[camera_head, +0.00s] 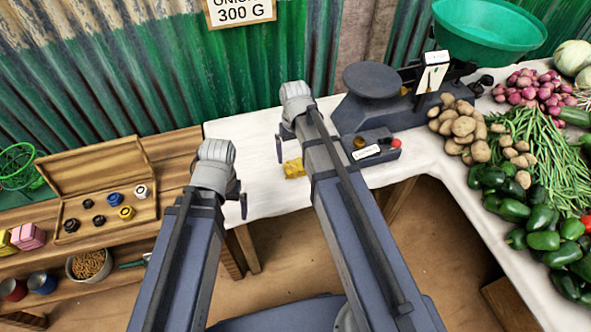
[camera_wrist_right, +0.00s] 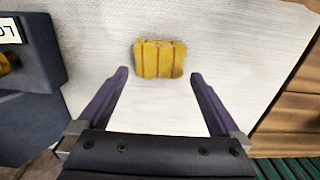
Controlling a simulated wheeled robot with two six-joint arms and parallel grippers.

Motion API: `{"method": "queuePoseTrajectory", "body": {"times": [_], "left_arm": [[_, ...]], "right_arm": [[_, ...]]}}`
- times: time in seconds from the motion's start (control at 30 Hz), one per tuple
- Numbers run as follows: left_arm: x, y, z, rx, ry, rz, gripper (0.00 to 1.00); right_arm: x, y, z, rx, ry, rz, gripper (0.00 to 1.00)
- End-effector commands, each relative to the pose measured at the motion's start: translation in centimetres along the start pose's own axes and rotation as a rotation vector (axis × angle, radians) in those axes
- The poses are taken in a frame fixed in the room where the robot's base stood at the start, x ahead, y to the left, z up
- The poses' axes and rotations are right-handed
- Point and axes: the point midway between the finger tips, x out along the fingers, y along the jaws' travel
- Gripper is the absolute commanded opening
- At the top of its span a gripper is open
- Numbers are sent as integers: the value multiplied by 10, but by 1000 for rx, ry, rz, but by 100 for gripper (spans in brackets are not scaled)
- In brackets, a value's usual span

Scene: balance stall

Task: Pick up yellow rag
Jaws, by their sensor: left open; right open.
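The yellow rag (camera_head: 294,168) is a small folded yellow cloth with reddish stripes, lying on the white tabletop. In the head view it sits just left of my right arm, which hides part of it. In the right wrist view the rag (camera_wrist_right: 159,59) lies ahead of the open fingers, roughly centred between them. My right gripper (camera_wrist_right: 160,88) is open and empty, its two fingertips apart from the rag. My left gripper (camera_head: 243,203) is near the table's left front edge, left of the rag; its fingers are small and partly hidden, with nothing seen in them.
A balance scale (camera_head: 372,85) with a green pan (camera_head: 488,30) stands right of the rag, with a dark box (camera_head: 378,150) before it. Potatoes (camera_head: 462,128), onions and green peppers cover the right side. A wooden weight box (camera_head: 104,200) is on the left shelf. White tabletop (camera_head: 245,130) is clear around the rag.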

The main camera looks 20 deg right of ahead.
Motion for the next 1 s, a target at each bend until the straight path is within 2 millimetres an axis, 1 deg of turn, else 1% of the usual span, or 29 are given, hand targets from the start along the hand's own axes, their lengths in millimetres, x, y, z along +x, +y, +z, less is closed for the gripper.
{"method": "queuePoseTrajectory", "body": {"times": [0.17,0.4,0.5,0.6,0.8,0.83,0.87,1.0], "left_arm": [[11,1,-1,0,0,0,100],[40,4,-2,0,0,0,100],[50,5,-3,0,0,0,100],[52,5,-3,1,0,0,100],[50,5,-3,1,0,0,100],[50,5,-3,1,0,0,100],[50,5,-3,1,0,0,100],[50,5,-3,1,0,0,100]], "right_arm": [[11,0,1,0,0,0,100],[41,2,5,0,0,0,100],[50,2,4,0,0,0,100],[53,2,4,0,1,1,100],[51,2,4,0,1,1,100],[51,1,4,0,1,1,99],[51,1,4,0,1,1,96],[51,1,4,0,1,1,80]]}}
